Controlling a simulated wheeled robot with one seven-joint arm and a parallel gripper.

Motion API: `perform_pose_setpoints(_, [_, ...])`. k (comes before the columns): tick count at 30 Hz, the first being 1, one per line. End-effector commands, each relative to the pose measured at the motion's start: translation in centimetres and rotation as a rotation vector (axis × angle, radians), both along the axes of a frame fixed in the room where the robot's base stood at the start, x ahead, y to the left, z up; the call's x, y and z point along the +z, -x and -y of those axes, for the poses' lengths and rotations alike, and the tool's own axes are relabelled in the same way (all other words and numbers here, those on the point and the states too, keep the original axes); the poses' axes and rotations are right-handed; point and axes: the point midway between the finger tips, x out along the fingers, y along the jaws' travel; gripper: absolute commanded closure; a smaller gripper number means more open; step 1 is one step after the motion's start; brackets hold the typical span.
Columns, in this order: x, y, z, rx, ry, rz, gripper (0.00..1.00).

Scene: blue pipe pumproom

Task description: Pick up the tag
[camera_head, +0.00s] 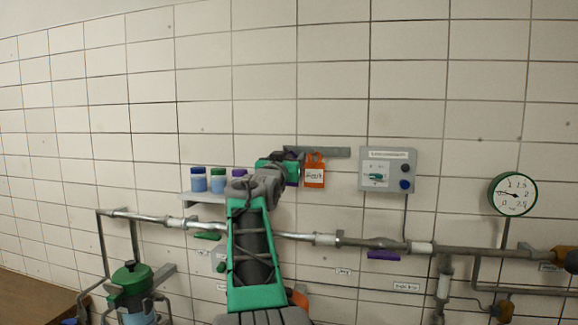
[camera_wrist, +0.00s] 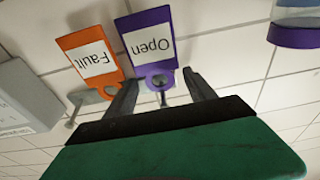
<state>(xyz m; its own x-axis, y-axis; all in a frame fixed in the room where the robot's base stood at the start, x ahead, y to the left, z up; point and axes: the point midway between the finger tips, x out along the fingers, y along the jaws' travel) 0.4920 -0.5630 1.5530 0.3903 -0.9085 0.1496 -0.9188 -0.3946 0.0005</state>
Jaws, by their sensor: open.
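A purple tag (camera_wrist: 150,42) with a white label reading "Open" hangs in the wrist view, its ring end between the fingertips of my gripper (camera_wrist: 162,88). My gripper is open, with a finger on each side of the ring; I cannot tell if either finger touches it. An orange tag (camera_wrist: 88,58) labelled "Fault" hangs beside it, close to one finger. In the head view my gripper (camera_head: 287,160) is at the wall rail and hides most of the purple tag (camera_head: 293,172). The orange tag (camera_head: 314,172) shows just to its right.
A grey rail (camera_head: 330,152) on the tiled wall carries the tags. A grey control box (camera_head: 387,170) is to the right. Pipes (camera_head: 460,250) run below, and a round gauge (camera_head: 513,194) is far right.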

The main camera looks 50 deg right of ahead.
Motion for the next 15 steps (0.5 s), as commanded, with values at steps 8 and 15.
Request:
perform_pose_setpoints(8, [-0.08, -0.01, -0.08, 0.001, 0.000, 0.000, 0.52])
perform_pose_setpoints(15, [-0.07, -0.01, -0.09, 0.001, -0.001, -0.001, 0.72])
